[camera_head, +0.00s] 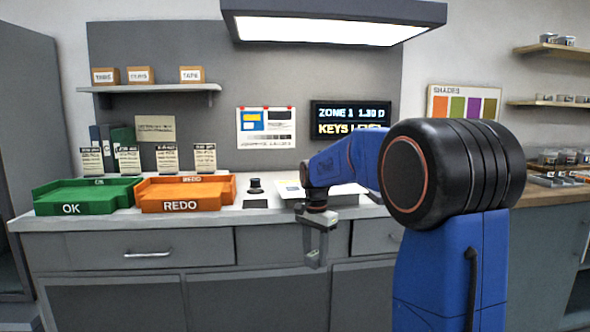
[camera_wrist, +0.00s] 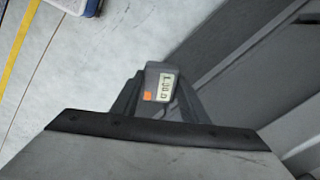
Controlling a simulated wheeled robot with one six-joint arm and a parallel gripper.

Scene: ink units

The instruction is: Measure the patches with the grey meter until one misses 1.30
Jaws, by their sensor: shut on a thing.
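My gripper (camera_head: 318,238) is shut on the grey meter (camera_head: 314,258) and holds it in front of the counter's front edge, apart from the counter top. In the wrist view the meter (camera_wrist: 152,80) sits between the fingers, with an orange button and a small lit display that seems to read 1.00 D. A pale sheet (camera_head: 290,188) lies on the counter behind my arm, partly hidden; its patches cannot be made out. The wall screen (camera_head: 350,113) reads "ZONE 1 1.30 D" above "KEYS", the rest covered by my arm.
A green OK tray (camera_head: 72,209) and an orange REDO tray (camera_head: 182,206) stand on the left of the counter. A small black object (camera_head: 255,186) stands right of them. Drawers (camera_head: 150,247) are below the counter. Shelves and a shades chart (camera_head: 463,104) are at right.

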